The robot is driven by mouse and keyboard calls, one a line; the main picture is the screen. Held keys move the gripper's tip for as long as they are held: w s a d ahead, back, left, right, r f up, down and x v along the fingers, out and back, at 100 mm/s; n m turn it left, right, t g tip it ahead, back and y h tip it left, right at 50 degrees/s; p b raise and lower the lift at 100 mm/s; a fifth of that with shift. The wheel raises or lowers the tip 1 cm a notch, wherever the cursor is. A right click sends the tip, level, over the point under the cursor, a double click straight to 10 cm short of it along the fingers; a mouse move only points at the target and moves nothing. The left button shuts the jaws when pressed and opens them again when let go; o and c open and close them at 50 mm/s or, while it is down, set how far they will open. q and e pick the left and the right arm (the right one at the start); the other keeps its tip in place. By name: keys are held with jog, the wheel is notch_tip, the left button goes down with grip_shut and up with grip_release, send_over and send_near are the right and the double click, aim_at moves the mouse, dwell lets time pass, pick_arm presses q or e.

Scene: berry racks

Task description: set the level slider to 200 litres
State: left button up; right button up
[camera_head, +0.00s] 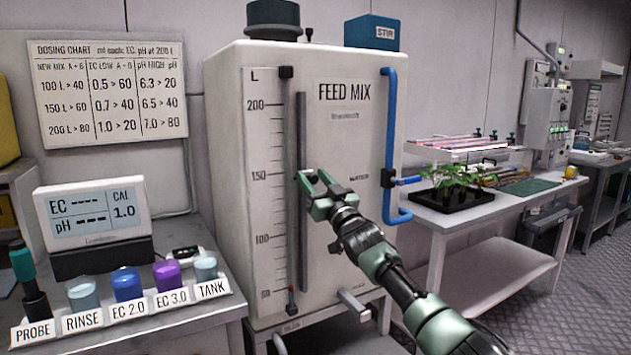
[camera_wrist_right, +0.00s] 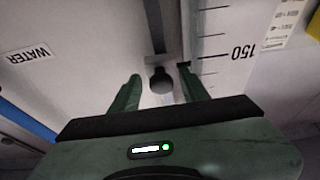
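The white FEED MIX tank (camera_head: 345,140) carries a litre scale (camera_head: 262,180) marked 50 to 200, with a dark vertical slot (camera_head: 302,130) beside it. My right gripper (camera_head: 312,182) is at the slot, near the height of the 150 mark, and hides the slider in the head view. In the right wrist view, the slider's dark round knob (camera_wrist_right: 162,82) lies between the open fingers of my right gripper (camera_wrist_right: 161,85), with a gap on each side. The slider's bar (camera_wrist_right: 160,60) sits close to the 150 mark (camera_wrist_right: 243,52). My left gripper is out of view.
A blue pipe (camera_head: 389,130) runs down the tank's right side. A dosing chart (camera_head: 112,95) hangs on the wall. A meter (camera_head: 95,212) and several labelled cups stand on the left bench. A plant tray (camera_head: 452,200) is on the right bench. The slot above my gripper is clear.

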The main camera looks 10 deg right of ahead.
jog(key=shift+s+f, duration=0.1)
jog(key=shift+s+d+f, duration=0.1)
jog(key=shift+s+f, duration=0.15)
jog(key=shift+s, duration=0.2)
jog(key=v, duration=0.6)
jog(key=shift+s+d, duration=0.2)
jog(key=shift+s, duration=0.05)
